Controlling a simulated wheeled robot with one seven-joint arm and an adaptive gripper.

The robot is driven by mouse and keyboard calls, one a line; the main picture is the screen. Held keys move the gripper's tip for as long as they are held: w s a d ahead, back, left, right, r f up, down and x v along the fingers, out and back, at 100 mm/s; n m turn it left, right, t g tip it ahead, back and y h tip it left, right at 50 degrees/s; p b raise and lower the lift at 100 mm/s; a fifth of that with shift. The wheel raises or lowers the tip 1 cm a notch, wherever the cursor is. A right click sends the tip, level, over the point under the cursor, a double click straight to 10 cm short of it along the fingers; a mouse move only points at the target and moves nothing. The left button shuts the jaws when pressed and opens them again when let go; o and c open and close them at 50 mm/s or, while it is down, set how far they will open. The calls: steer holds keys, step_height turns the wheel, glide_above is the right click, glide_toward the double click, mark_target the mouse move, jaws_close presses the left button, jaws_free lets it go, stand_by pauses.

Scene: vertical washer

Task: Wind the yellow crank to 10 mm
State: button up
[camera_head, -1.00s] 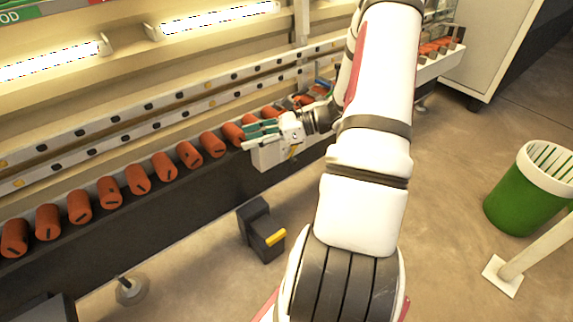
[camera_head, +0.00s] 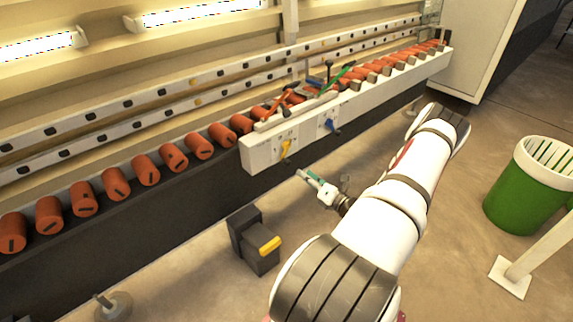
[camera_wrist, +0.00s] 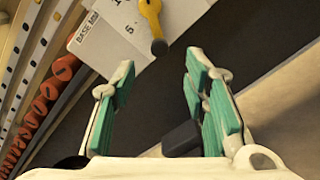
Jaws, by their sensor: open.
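The yellow crank (camera_head: 286,149) is on the front of a pale control box (camera_head: 256,154) on the machine's front rail. In the wrist view the yellow crank (camera_wrist: 151,18) shows at the top, its dark-tipped knob pointing down. Beside it is a white label (camera_wrist: 100,35) reading "BASE MM" with a "5"; I cannot read a setting. My gripper (camera_head: 309,178) is open and empty, in front of and below the crank, apart from it. In the wrist view its green-padded fingers (camera_wrist: 162,75) are spread, with the crank beyond the gap.
A blue crank (camera_head: 330,125) sits to the right on the same box. A row of orange rollers (camera_head: 172,157) runs along the rail. A dark pedestal with a yellow part (camera_head: 257,240) stands on the floor below. A green bin (camera_head: 520,195) is far right.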

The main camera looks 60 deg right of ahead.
mark_target(290, 164)
steer(key=b+x, duration=0.2)
steer(key=x, duration=0.8)
steer(key=shift+w+b, duration=0.35)
steer(key=shift+c, duration=0.2)
jaws_close()
